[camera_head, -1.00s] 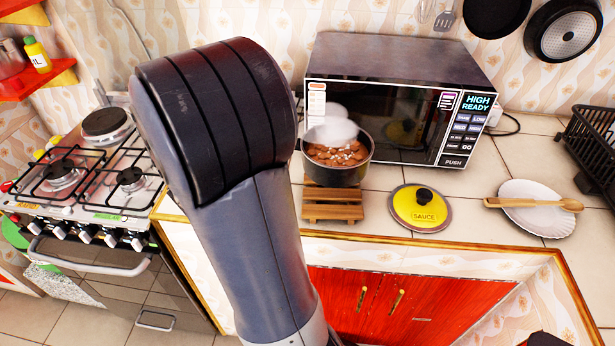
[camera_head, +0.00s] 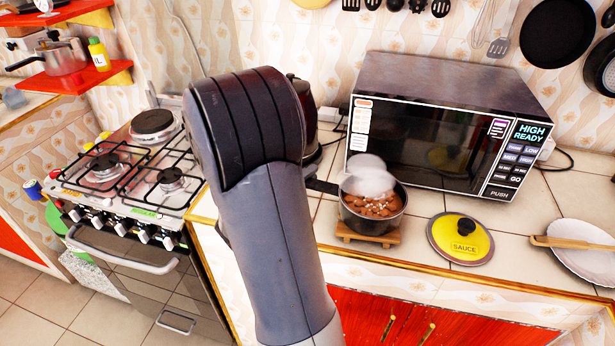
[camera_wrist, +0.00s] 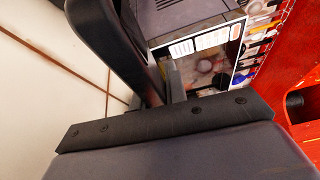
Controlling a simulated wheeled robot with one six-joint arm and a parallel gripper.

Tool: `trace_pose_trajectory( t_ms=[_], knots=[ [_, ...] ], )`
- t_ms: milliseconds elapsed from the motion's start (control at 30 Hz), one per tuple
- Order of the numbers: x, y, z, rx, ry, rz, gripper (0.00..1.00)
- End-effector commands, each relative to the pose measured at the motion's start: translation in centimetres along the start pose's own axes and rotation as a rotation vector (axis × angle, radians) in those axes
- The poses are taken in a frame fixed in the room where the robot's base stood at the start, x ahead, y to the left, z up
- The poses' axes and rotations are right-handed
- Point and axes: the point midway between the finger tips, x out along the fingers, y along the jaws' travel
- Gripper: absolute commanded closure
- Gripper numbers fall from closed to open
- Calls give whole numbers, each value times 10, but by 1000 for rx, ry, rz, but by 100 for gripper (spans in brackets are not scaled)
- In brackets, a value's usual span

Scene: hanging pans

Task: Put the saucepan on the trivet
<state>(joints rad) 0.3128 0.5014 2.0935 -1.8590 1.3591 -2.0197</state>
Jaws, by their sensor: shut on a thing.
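The dark saucepan (camera_head: 376,223) holds brown food with white bits, and pale steam rises from it. It is upright over the wooden trivet (camera_head: 391,240) and hides most of it. Its base looks on or very close to the slats; I cannot tell whether it rests fully. Its dark handle (camera_head: 322,186) points left and passes behind my arm. My gripper is hidden behind the arm in the head view. In the wrist view my gripper (camera_wrist: 162,88) is shut on the handle, whose outline is hard to separate from the dark finger parts.
A microwave (camera_head: 430,130) stands close behind the saucepan. A yellow sauce lid (camera_head: 450,240) lies to the right, beside a white plate (camera_head: 585,262) with a wooden utensil. A gas stove (camera_head: 130,180) is on the left. Pans and utensils hang on the back wall.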

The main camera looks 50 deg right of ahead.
Motion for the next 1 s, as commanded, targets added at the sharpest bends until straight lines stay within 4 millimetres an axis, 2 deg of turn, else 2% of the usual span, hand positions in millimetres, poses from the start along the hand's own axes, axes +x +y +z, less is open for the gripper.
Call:
trace_pose_trajectory(
  t_ms=[67, 100, 367, 667, 867, 1000],
  knots=[
    [0, 2, 0, -2, 0, -3, 100],
    [0, 2, 0, 0, 0, 0, 85],
    [0, 2, 0, 0, 0, 0, 65],
    [0, -2, 0, 1, 0, 0, 65],
    [-22, -1, 2, 1, -5, 1, 65],
    [-45, -1, 2, 0, -6, 1, 65]
  ],
)
